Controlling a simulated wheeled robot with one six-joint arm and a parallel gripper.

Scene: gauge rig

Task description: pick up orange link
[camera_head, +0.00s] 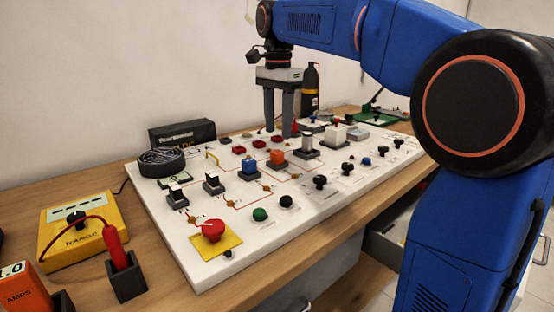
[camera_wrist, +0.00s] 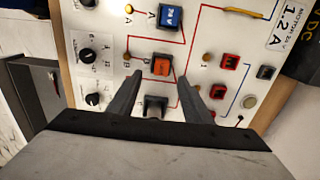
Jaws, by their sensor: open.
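The orange link (camera_head: 277,156) is a small orange block seated in a dark socket on the white panel (camera_head: 330,186), just right of a blue block (camera_head: 249,165). In the wrist view the orange link (camera_wrist: 161,66) lies ahead of my gripper's fingertips, roughly centred between them. My gripper (camera_head: 280,134) points down above the panel, behind the orange link in the head view. Its two grey fingers (camera_wrist: 162,78) are apart with nothing between them. I cannot tell the exact height of the fingertips above the panel.
Another dark socket (camera_wrist: 155,103) lies between the fingers in the wrist view. Red blocks (camera_head: 258,144), a tall grey-topped block (camera_head: 307,142) and black knobs (camera_head: 320,181) stand nearby. A red button (camera_head: 213,229) and yellow meter (camera_head: 78,232) are at the left.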

